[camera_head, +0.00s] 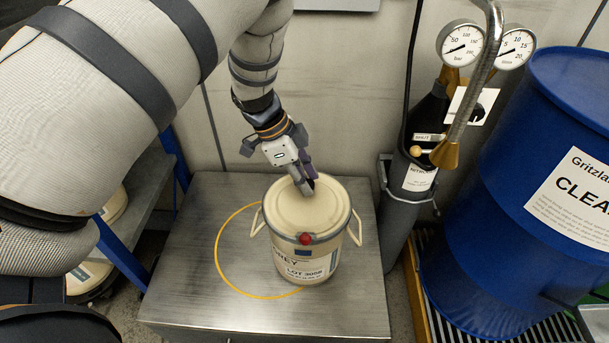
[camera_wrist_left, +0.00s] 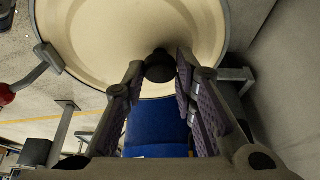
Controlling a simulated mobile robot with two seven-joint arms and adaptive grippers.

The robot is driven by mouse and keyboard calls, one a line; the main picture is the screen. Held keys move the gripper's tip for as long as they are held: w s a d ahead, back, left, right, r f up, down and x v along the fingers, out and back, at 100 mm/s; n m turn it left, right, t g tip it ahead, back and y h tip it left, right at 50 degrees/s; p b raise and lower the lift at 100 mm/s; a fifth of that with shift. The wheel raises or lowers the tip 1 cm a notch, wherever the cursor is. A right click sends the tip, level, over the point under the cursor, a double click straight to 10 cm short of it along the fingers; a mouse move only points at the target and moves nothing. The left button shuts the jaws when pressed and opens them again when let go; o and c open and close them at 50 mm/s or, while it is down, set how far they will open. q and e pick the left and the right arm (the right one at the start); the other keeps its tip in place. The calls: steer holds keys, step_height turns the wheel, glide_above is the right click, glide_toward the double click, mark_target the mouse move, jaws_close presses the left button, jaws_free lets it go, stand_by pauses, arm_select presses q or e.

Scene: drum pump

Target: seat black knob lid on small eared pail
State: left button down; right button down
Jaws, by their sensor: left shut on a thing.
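The small pail (camera_head: 306,266) is cream, with a printed label and a pale ear on each side. It stands upright on the steel table. A round cream lid (camera_head: 290,213) covers its top, and a red piece (camera_head: 305,239) shows at the front rim. My left gripper (camera_head: 307,186) comes down from above and is shut on the black knob (camera_wrist_left: 160,66), seen between the fingers in the left wrist view. The lid's edge lies close along the grey rim; I cannot tell whether it is fully down. My right gripper is not in view.
The steel table (camera_head: 180,281) has a yellow ring (camera_head: 219,266); the pail stands over its right part. A large blue drum (camera_head: 480,240) and a dark cylinder (camera_head: 411,195) under pressure gauges (camera_head: 461,43) stand right. A blue-framed shelf (camera_head: 122,252) is at left.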

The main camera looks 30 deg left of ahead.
arm_select(q)
steer(key=shift+f, duration=0.1)
steer(key=c, duration=1.6)
jaws_free()
